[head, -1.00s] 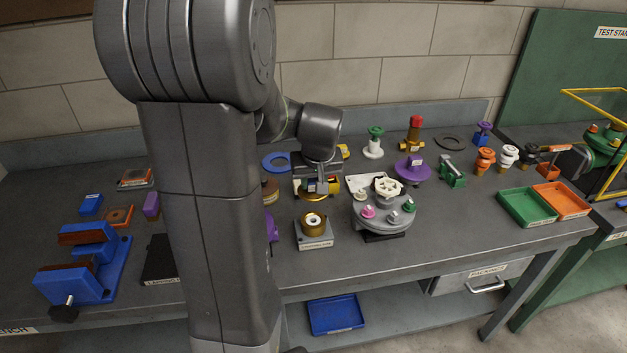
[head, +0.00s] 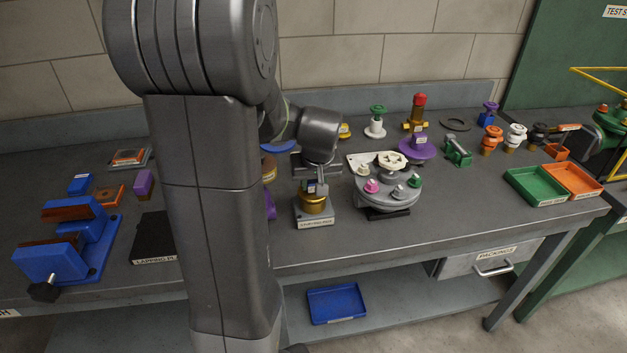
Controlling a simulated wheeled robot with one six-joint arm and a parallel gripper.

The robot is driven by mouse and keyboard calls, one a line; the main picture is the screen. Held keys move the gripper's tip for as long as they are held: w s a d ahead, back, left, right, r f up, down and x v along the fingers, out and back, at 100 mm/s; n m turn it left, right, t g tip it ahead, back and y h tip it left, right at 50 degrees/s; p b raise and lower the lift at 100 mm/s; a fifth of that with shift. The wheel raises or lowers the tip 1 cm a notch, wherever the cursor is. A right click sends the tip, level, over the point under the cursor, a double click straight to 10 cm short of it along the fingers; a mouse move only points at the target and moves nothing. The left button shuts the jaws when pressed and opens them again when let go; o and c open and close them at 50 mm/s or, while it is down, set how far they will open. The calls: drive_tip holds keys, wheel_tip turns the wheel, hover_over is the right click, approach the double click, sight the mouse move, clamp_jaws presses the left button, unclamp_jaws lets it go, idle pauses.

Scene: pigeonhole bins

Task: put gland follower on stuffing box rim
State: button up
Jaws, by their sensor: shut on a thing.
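My gripper (head: 316,188) is shut on the gland follower (head: 312,197), a small brass-gold flanged piece. It is directly over the stuffing box (head: 313,208), a brass cylinder on a grey labelled block (head: 314,219) near the front of the bench. The follower hides the box's top opening and rim. From this view I cannot tell whether the follower touches the rim or hovers just above it.
A grey round fixture (head: 388,195) with coloured knobs stands close on the right. Green (head: 533,187) and orange (head: 573,181) trays lie further right. A blue vise (head: 66,243) and a black lapping plate (head: 152,240) are left. My arm hides part of the bench.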

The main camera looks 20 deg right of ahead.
drive_tip(key=shift+f+b, duration=0.35)
drive_tip(key=shift+f, duration=0.05)
idle(0.4)
drive_tip(key=o, duration=1.2)
drive_tip(key=shift+c, duration=0.2)
drive_tip(key=shift+r, duration=0.1)
drive_tip(key=v, duration=1.3)
drive_tip(key=shift+s+r, duration=0.25)
drive_tip(key=shift+f, duration=0.1)
